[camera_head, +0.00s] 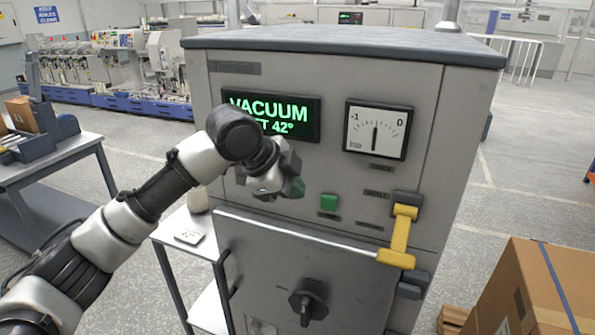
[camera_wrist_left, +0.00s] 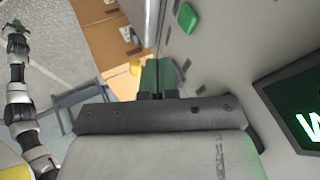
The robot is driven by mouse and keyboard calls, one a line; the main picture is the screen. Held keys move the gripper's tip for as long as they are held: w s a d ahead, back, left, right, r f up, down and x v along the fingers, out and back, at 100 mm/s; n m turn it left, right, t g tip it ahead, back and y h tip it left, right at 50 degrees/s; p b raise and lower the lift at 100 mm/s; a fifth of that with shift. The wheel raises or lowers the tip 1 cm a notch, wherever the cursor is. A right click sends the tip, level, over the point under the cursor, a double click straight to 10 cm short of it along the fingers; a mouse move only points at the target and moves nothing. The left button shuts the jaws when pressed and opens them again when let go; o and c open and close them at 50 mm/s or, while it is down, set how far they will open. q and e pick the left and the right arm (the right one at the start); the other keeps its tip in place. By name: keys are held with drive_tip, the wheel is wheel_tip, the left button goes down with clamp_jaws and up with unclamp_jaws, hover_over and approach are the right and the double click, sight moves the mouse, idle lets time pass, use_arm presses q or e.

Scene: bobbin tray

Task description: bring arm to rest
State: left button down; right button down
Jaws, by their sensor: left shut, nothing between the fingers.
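My left arm comes in from the left in the head view. Its gripper (camera_head: 293,187) is in front of the grey cabinet's face, below the green-lettered display (camera_head: 272,116). In the left wrist view the two green fingers (camera_wrist_left: 158,77) are together with nothing between them. Whether they touch the cabinet cannot be told. Another arm of mine stands at the left of the wrist view; its gripper (camera_wrist_left: 18,28) is at the top end, too small to read. That arm does not show in the head view.
The grey cabinet (camera_head: 340,215) fills the middle. It carries a dial gauge (camera_head: 377,129), a green button (camera_head: 329,203), a yellow handle (camera_head: 400,238) and a black knob (camera_head: 307,301). A cardboard box (camera_head: 540,290) stands at the right, a side table (camera_head: 75,148) at the left.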

use_arm(q)
drive_tip(key=s+f+n, duration=0.3)
drive_tip(key=s+f, duration=0.3)
drive_tip(key=f, duration=0.4)
drive_tip(key=s+f+n, duration=0.4)
drive_tip(key=s+f, duration=0.2)
drive_tip(key=f, duration=0.4)
drive_tip(key=s+a+f+n+y, duration=0.3)
drive_tip(key=s+a+f+n, duration=0.25)
drive_tip(key=s+a, duration=0.35)
drive_tip(key=s+a+f+n+y, duration=0.3)
drive_tip(key=s+a+f+n, duration=0.3)
drive_tip(key=s, duration=0.6)
wheel_tip(320, 180, down, 26)
drive_tip(key=a+g+b, duration=0.1)
drive_tip(key=g+b, duration=0.1)
drive_tip(key=s+a+f+g+b, duration=0.1)
drive_tip(key=s+a+f, duration=0.2)
drive_tip(key=s+f, duration=1.4)
wheel_tip(320, 180, down, 2)
drive_tip(key=shift+f+m+b, duration=0.1)
drive_tip(key=shift+m+b, duration=0.25)
use_arm(e)
drive_tip(key=f, duration=0.3)
drive_tip(key=shift+w+d+f, duration=0.1)
drive_tip(key=shift+d+f, duration=0.1)
drive_tip(key=shift+f, duration=0.15)
use_arm(q)
drive_tip(key=shift+a, duration=0.1)
